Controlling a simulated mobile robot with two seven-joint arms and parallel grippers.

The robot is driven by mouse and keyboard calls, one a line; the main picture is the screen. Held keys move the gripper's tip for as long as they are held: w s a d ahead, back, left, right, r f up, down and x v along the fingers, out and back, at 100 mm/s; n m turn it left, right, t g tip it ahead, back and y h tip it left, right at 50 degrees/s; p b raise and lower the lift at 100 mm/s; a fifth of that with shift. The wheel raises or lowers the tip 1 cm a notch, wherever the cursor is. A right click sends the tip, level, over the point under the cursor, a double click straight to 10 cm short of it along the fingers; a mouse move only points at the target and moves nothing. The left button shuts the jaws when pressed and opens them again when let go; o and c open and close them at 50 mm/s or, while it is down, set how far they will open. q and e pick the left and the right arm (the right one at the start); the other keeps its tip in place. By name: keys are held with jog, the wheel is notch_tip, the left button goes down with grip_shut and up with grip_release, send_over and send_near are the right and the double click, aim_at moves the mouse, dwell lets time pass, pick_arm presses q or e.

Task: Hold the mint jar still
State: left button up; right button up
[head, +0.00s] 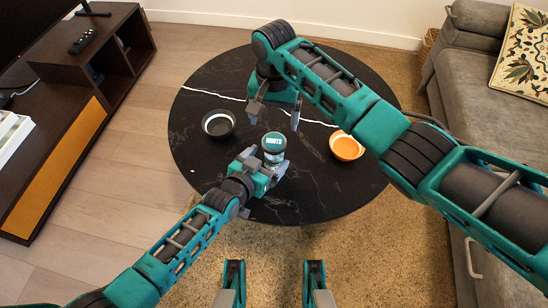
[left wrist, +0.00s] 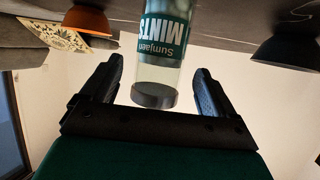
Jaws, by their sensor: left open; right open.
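In the left wrist view, which is upside down, the jar (left wrist: 162,50) shows clear walls and a teal label. My left gripper (head: 265,166) is open at the jar. Its fingers lie on either side of the jar in the left wrist view (left wrist: 158,78), with gaps showing; I see no grip on it. My right gripper (head: 275,114) is open and empty above the table, just beyond the jar, pointing down.
A black bowl (head: 218,124) stands on the table to the left of the jar. An orange bowl (head: 346,147) stands to the right. A grey sofa (head: 480,110) is at the right and a dark TV cabinet (head: 50,130) at the left. The table's front part is clear.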

aim_at(274, 141)
pick_arm(q)
jog(key=shift+x, duration=1.5)
jog(key=c, duration=1.6)
grip_shut()
pick_arm(e)
jog(key=shift+w+a+r+m, duration=0.1)
jog(key=shift+w+r+m, duration=0.1)
jog(key=shift+m, duration=0.7)
jog(key=shift+s+f+m, duration=0.15)
jog(key=shift+m, duration=0.95)
jog(key=shift+f+m, duration=0.3)
jog(key=shift+f, duration=3.75)
jog(key=shift+c, duration=0.2)
